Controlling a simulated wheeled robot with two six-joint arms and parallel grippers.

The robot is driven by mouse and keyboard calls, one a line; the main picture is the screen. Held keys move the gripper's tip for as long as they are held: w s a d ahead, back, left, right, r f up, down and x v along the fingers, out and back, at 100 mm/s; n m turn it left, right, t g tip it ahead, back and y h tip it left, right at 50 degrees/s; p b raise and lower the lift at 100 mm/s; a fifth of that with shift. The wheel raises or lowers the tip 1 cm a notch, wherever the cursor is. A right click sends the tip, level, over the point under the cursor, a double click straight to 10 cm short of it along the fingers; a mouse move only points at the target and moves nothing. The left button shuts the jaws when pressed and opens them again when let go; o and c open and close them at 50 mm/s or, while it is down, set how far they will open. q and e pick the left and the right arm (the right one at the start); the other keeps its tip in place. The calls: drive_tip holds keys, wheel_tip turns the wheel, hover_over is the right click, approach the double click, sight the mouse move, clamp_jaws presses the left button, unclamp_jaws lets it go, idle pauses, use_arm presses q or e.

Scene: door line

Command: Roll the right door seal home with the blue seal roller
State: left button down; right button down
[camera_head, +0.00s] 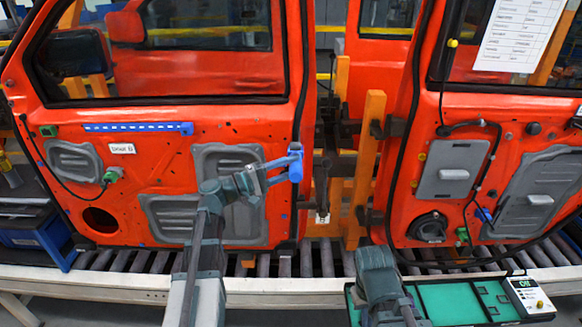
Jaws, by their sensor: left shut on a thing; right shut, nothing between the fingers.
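My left gripper (274,165) is shut on the blue seal roller (296,163), at the right edge of the left orange door (170,165). The black door seal (301,75) runs down this right edge, and the roller covers a short stretch of it. Whether the roller presses on the seal or stands just off it, I cannot tell. Below the roller, the dark edge line continues toward the door's bottom. My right gripper (405,312) is low in the picture, at the teal tray, shut and empty; its fingertips are hard to make out.
A second orange door (460,120) hangs at the right, with a paper sheet (520,35). An orange post (366,165) and dark clamps stand between the doors. The roller conveyor (300,262) runs below. The teal tray (450,305) holds a small display device (527,295).

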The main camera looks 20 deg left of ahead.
use_arm(q)
drive_tip(key=shift+s, duration=0.1)
drive_tip(key=shift+s+d, duration=0.2)
drive_tip(key=shift+s, duration=0.35)
drive_tip(key=s, duration=0.1)
drive_tip(key=s+d, duration=0.1)
drive_tip(key=s, duration=0.3)
drive_tip(key=shift+s+d, duration=0.25)
